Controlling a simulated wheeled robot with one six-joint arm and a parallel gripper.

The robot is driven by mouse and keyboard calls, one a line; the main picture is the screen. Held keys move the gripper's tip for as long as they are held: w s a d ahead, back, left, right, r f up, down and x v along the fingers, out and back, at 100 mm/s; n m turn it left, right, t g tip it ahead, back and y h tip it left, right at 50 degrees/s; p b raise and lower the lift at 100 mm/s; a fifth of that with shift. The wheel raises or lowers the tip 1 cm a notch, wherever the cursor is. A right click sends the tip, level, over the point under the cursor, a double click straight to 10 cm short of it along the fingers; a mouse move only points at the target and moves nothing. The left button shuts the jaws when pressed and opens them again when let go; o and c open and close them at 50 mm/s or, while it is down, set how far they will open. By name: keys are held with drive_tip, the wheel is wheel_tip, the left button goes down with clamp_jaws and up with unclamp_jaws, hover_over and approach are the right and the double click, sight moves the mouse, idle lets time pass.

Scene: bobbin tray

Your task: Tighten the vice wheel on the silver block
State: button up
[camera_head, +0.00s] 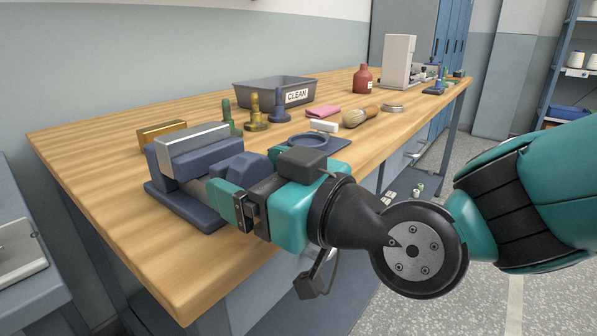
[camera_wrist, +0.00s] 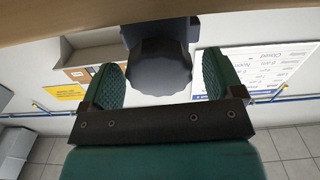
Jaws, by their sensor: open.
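The blue vice (camera_head: 168,192) stands near the table's front left corner, with the silver block (camera_head: 190,138) held level at its jaws. In the wrist view a dark faceted wheel with a grey face (camera_wrist: 160,78) shows between the two green fingers of my gripper (camera_wrist: 160,88). The fingers are open, one on each side of the wheel, with visible gaps. I cannot tell whether the far parts of the pads touch it.
A gold block (camera_head: 160,131) lies behind the vice. Green, brass and blue bobbins (camera_head: 254,112) stand near the grey CLEAN tray (camera_head: 274,92). The table's front left is bare.

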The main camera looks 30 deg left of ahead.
drive_tip(key=c, duration=0.9)
drive_tip(key=shift+m, duration=0.5)
drive_tip(key=m, duration=0.2)
drive_tip(key=shift+m, duration=0.3)
drive_tip(key=shift+w+m+p, duration=0.1)
drive_tip(key=shift+m+p, duration=0.55)
drive_tip(key=shift+m, duration=1.15)
drive_tip(key=o, duration=0.9)
